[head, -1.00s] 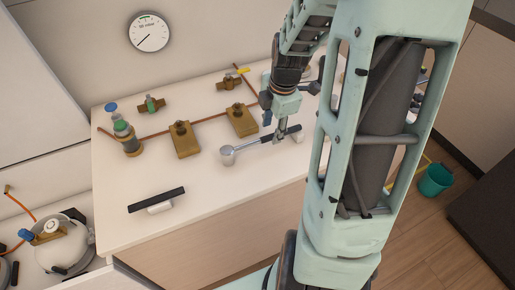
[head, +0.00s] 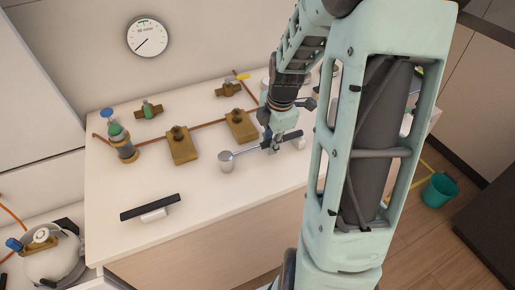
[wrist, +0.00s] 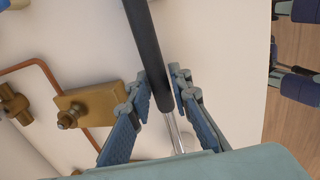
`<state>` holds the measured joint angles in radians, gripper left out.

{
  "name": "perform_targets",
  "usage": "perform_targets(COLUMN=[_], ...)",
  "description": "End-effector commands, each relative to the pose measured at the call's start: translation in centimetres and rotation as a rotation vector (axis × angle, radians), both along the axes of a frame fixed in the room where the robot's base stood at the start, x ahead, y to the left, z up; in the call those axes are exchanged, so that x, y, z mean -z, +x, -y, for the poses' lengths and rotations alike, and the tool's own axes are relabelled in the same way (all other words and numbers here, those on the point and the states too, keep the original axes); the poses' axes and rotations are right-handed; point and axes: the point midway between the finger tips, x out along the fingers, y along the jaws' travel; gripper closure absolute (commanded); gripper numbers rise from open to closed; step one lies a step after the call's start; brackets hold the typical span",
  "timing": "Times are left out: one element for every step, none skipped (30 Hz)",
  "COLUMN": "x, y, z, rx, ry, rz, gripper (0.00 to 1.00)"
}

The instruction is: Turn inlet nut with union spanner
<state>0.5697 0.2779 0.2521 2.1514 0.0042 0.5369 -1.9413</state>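The union spanner lies over the bench top, with a silver head (head: 226,161) on the left and a black handle (head: 291,136) on the right. My gripper (head: 270,145) is down at the spanner's shaft, near the handle. The bright shaft (wrist: 174,130) runs down behind my gripper's body. The spanner's head is hidden there. I cannot tell which fitting carries the inlet nut.
Brass blocks (head: 181,150) (head: 241,126) stand behind the spanner along a copper pipe (head: 209,122). A regulator with a blue knob (head: 107,113) is at the left. Another black-handled tool (head: 150,207) rests on a white holder in front. The bench's front middle is clear.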

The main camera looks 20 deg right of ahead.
Motion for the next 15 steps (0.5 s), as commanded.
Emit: perform_targets(x=[-0.01,-0.01,-0.01,-0.01,-0.01,-0.01,-0.01,-0.01,-0.01,-0.06,-0.08,-0.14,-0.24,-0.36,-0.58], y=[0.01,0.01,0.01,0.01,0.01,0.01,0.01,0.01,0.01,0.05,0.06,0.05,0.06,0.06,0.06], z=[0.00,0.00,0.00,0.00,0.00,0.00,0.00,0.00,0.00,0.01,0.02,0.02,0.02,0.02,0.02], rx=[0.000,0.000,0.000,0.000,0.000,0.000,0.000,0.000,0.000,0.000,0.000,0.000,0.000,0.000,0.000], ry=[0.000,0.000,0.000,0.000,0.000,0.000,0.000,0.000,0.000,-0.001,-0.001,-0.001,-0.001,-0.001,-0.001], rz=[0.000,0.000,0.000,0.000,0.000,0.000,0.000,0.000,0.000,0.002,0.002,0.002,0.002,0.002,0.002], gripper=[0.98,1.00,1.00,1.00,1.00,1.00,1.00,1.00,1.00,1.00,1.00,1.00,1.00,1.00,1.00])
